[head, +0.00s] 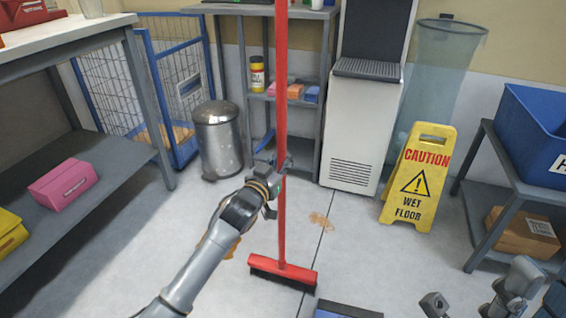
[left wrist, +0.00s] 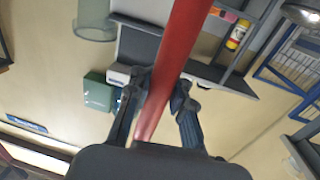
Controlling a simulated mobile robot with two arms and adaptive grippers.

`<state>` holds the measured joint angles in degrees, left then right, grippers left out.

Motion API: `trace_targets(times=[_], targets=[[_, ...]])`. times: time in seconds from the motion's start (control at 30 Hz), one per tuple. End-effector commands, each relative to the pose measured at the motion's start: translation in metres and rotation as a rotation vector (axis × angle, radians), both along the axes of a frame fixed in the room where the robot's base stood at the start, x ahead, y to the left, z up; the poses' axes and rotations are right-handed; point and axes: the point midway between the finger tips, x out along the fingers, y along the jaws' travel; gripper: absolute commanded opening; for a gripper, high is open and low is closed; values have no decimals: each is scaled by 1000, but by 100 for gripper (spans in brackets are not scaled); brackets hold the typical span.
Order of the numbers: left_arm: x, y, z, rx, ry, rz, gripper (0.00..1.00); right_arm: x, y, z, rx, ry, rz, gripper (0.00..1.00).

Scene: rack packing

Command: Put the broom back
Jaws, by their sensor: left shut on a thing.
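The broom (head: 281,225) has a long red handle and a red head with dark bristles. It stands upright, head down at the floor in the middle of the head view; whether the bristles touch the floor I cannot tell. The handle's top runs out of the picture. My left gripper (head: 272,171) is shut on the handle at about mid-height. In the left wrist view the red handle (left wrist: 178,55) passes between the two fingers (left wrist: 160,98). My right arm shows at the bottom right of the head view, but its fingertips cannot be made out clearly.
A yellow wet floor sign (head: 418,175) stands right of the broom. A metal bin (head: 218,140), a grey shelf (head: 305,112) and a white machine (head: 354,125) line the back. A blue wire cage (head: 160,85) is at back left. Brownish stains (head: 321,221) mark the floor.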

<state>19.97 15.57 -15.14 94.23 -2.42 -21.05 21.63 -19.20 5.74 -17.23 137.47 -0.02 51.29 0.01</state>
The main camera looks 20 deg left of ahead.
Motion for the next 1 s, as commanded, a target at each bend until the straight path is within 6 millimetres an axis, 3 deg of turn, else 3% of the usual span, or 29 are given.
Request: trace_targets(times=[0.2,0.23,0.37,0.73,0.87,1.0], targets=[[0,0,2,-1,-6,0,0,0,0,1,0,0,0,40],[0,0,-2,0,1,1,18,0,0,1,0,0,0,40],[0,0,-1,1,1,1,44,0,0,1,0,0,0,40],[-1,0,2,1,0,1,44,-1,0,3,1,0,0,40],[-16,3,2,0,3,1,44,-1,-1,10,2,2,0,40],[-45,7,3,2,4,1,44,-1,-1,18,2,8,-1,40]])
